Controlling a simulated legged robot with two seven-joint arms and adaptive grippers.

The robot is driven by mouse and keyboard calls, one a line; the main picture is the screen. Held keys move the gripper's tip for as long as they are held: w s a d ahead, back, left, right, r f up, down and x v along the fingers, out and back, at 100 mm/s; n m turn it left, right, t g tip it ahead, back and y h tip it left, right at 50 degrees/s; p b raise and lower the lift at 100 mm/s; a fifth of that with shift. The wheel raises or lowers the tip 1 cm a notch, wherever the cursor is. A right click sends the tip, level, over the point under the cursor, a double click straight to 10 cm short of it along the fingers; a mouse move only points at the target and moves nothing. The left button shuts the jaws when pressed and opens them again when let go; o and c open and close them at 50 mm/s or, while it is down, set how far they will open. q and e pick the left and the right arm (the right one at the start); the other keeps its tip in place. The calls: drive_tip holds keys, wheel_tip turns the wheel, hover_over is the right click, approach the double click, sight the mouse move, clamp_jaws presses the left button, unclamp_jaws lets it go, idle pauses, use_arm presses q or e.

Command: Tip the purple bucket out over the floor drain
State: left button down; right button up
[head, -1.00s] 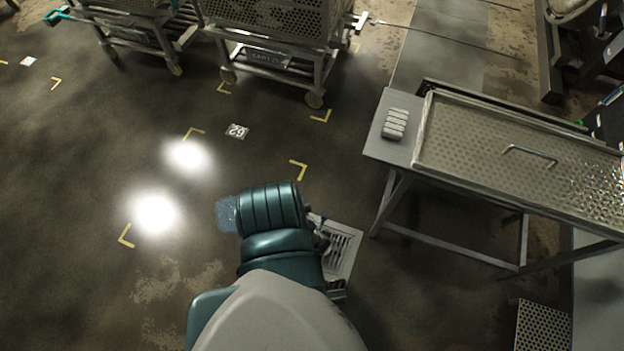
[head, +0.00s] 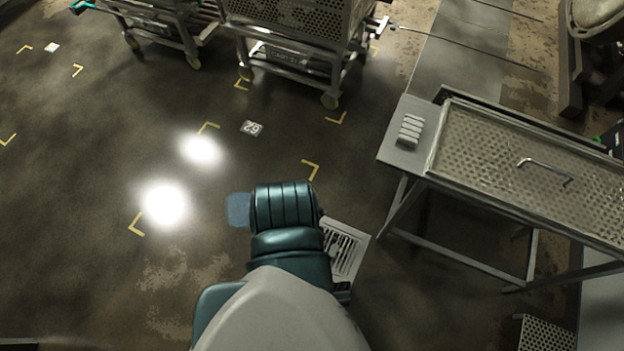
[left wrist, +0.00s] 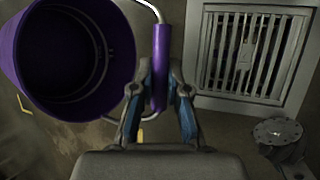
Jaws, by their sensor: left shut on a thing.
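The purple bucket (left wrist: 70,55) fills the upper left of the left wrist view, its mouth towards the camera and its inside dark; I cannot tell what it holds. My left gripper (left wrist: 160,95) is shut on the purple grip (left wrist: 160,62) of its wire handle. The square floor drain (left wrist: 248,50) lies right of the gripper and apart from the bucket in that view. In the head view the drain (head: 345,250) shows just right of my left arm, which partly covers it; the bucket and the gripper's fingers are hidden there. My right gripper is not in view.
A bluish patch (head: 239,209) shows left of my forearm. A metal table with a perforated tray (head: 520,165) stands to the right. Wheeled carts (head: 295,55) stand at the back. Yellow corner marks and a tag (head: 252,128) lie on the open floor at left.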

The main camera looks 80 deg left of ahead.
use_arm(q)
drive_tip(key=shift+s+a, duration=0.45)
drive_tip(key=shift+s, duration=0.4)
drive_tip(key=shift+t+h, duration=0.3)
drive_tip(key=shift+t, duration=0.1)
drive_tip(key=shift+s+a+f+b, duration=0.15)
drive_tip(key=shift+s+a+b, duration=0.15)
drive_tip(key=shift+s+a, duration=0.4)
drive_tip(key=shift+s+a+f+b, duration=0.25)
drive_tip(key=shift+s+a, duration=0.15)
drive_tip(key=shift+s, duration=0.6)
drive_tip(key=shift+s+a+f+b, duration=0.1)
drive_tip(key=shift+s+a+b, duration=0.2)
drive_tip(key=shift+s+a, duration=0.4)
drive_tip(key=shift+s+d, duration=0.15)
drive_tip(key=shift+s, duration=0.1)
